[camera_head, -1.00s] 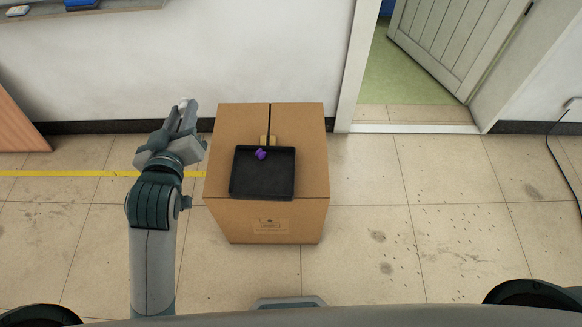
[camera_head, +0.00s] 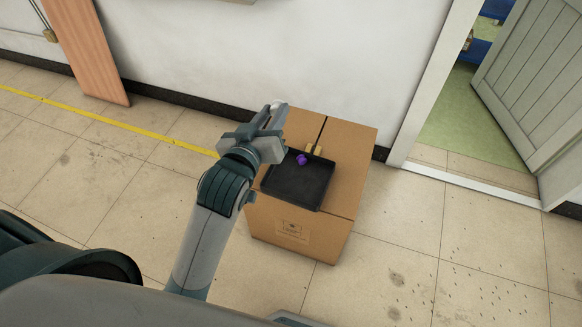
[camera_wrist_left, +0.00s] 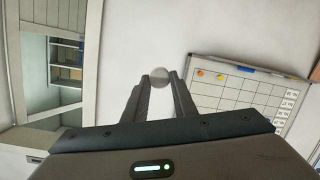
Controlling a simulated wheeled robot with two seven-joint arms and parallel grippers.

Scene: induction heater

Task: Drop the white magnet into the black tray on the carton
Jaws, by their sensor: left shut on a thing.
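The white magnet (camera_wrist_left: 159,78) is a small pale disc between the fingertips of my left gripper in the left wrist view. My left gripper (camera_head: 274,108) is shut on it; in the head view only a small pale spot shows at the fingertips. The gripper shows over the left back edge of the carton (camera_head: 345,150), beside the black tray (camera_head: 297,187). The shallow square tray lies on top of the brown carton. A small purple thing (camera_head: 302,160) is in the tray near its back edge. My right gripper is not in view.
A white wall (camera_head: 260,55) stands behind the carton, with an open door (camera_head: 545,85) at the right. A whiteboard (camera_wrist_left: 240,88) with coloured magnets shows in the left wrist view. Tiled floor lies around the carton.

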